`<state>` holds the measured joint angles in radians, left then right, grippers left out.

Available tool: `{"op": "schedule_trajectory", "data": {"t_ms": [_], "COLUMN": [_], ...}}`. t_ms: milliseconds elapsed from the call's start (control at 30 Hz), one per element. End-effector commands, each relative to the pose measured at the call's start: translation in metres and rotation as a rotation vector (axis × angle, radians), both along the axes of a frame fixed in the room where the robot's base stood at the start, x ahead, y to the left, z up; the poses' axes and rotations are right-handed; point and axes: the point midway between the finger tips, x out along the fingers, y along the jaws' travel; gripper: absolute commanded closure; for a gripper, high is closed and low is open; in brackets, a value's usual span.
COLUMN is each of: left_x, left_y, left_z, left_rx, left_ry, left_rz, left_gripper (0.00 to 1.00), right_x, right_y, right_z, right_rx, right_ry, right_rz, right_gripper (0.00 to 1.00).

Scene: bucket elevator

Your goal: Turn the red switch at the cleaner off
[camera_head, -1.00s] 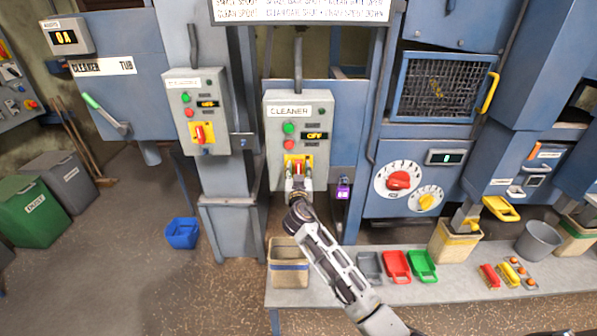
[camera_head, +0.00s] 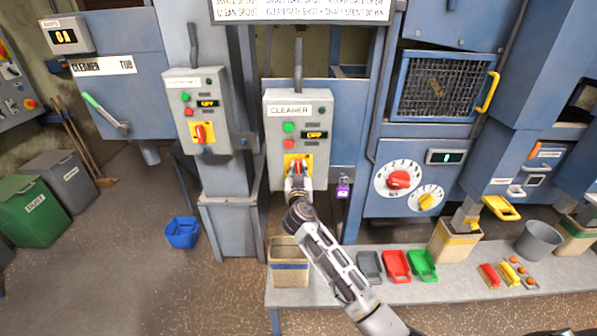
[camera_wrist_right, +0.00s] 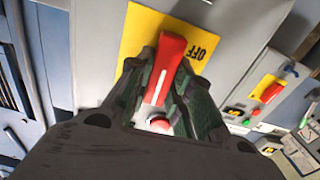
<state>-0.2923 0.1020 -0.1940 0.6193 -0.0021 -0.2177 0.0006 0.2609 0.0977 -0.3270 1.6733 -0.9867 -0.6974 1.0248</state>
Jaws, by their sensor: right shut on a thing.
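The grey CLEANER box (camera_head: 315,148) has a green button, a red button, a small display reading OFF and a yellow plate (camera_head: 306,160) with the red switch. The red switch (camera_wrist_right: 166,70) shows large in the right wrist view, on the yellow plate (camera_wrist_right: 140,40) marked OFF. Its white line runs nearly along my fingers, slightly tilted. My right gripper (camera_wrist_right: 172,88) is shut on the red switch, with a finger on each side. In the head view the right gripper (camera_head: 298,176) covers most of the switch. My left gripper is not in view.
A second grey box (camera_head: 197,110) with its own red switch stands to the left. A purple padlock (camera_head: 343,187) hangs right of the CLEANER box.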

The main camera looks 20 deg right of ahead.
Motion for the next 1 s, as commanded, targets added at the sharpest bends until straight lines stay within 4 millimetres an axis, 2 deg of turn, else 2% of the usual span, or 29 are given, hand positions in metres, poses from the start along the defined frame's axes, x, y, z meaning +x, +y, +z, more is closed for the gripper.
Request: {"op": "schedule_trajectory", "data": {"t_ms": [367, 1000], "left_x": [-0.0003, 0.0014], "left_y": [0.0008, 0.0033], "left_z": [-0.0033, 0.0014], "left_rx": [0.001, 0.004], "left_ry": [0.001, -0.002], "left_rz": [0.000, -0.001], "left_gripper": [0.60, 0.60], "right_x": [0.0004, 0.0013], "right_y": [0.0012, 0.0048], "right_z": [-0.0005, -0.0011], "right_rx": [-0.174, -0.654], "right_ry": [0.050, 0.187], "right_rz": [0.000, 0.000], "right_gripper": [1.00, 1.00]}}
